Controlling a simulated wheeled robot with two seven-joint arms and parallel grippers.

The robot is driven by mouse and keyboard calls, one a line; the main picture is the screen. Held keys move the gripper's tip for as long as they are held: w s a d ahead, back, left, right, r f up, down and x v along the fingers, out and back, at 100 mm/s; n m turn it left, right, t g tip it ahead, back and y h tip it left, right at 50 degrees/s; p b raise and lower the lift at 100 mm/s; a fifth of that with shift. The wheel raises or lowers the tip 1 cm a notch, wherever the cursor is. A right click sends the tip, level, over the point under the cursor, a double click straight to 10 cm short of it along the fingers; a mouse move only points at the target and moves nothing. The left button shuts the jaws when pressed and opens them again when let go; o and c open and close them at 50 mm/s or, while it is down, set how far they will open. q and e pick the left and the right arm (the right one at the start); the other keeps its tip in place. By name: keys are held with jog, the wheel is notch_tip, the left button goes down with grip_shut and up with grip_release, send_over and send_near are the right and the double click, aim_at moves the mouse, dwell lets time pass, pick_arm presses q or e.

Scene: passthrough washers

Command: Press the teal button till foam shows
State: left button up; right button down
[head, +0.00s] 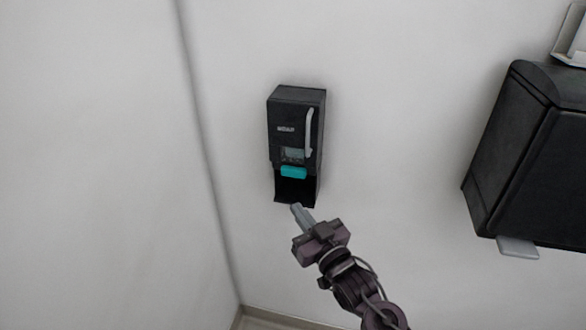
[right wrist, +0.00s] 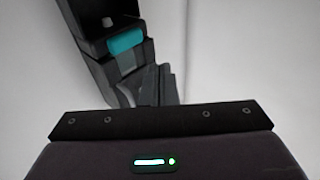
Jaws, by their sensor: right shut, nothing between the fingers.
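The teal button (head: 294,172) is on the lower front of a black dispenser (head: 296,108) fixed to the wall. The dispenser has a grey handle at its right front and a small display above the button. The button also shows in the right wrist view (right wrist: 126,41), near the top. My right gripper (head: 297,208) is shut and empty, just below the dispenser's lower edge, its fingers pointing up towards it. In the head view the fingertips are apart from the button. No foam is visible. My left gripper is not in view.
A large black wall unit (head: 530,150) with a pale tab underneath is at the right. A wall corner runs down left of the dispenser. The wall between the dispenser and the black unit is bare.

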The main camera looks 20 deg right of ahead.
jog(key=a+m, duration=0.1)
jog(key=m, duration=0.3)
jog(key=w+a+m+p, duration=0.1)
jog(key=m, duration=0.3)
jog(key=a+m+t, duration=0.1)
jog(key=m, duration=0.2)
jog(key=shift+w+a+r+m+p, duration=0.15)
jog(key=shift+a+r+m+p, duration=0.15)
jog(key=shift+a+m, duration=0.1)
jog(key=b, duration=0.2)
send_near(284, 170)
jog(key=w+a, duration=0.2)
jog(key=w, duration=0.1)
jog(key=shift+w+d+r+b, duration=0.3)
jog(key=shift+w+r, duration=0.2)
jog(key=shift+w, duration=0.15)
dwell(0.9)
jog(key=shift+w+d, duration=0.25)
jog(key=shift+w, duration=0.1)
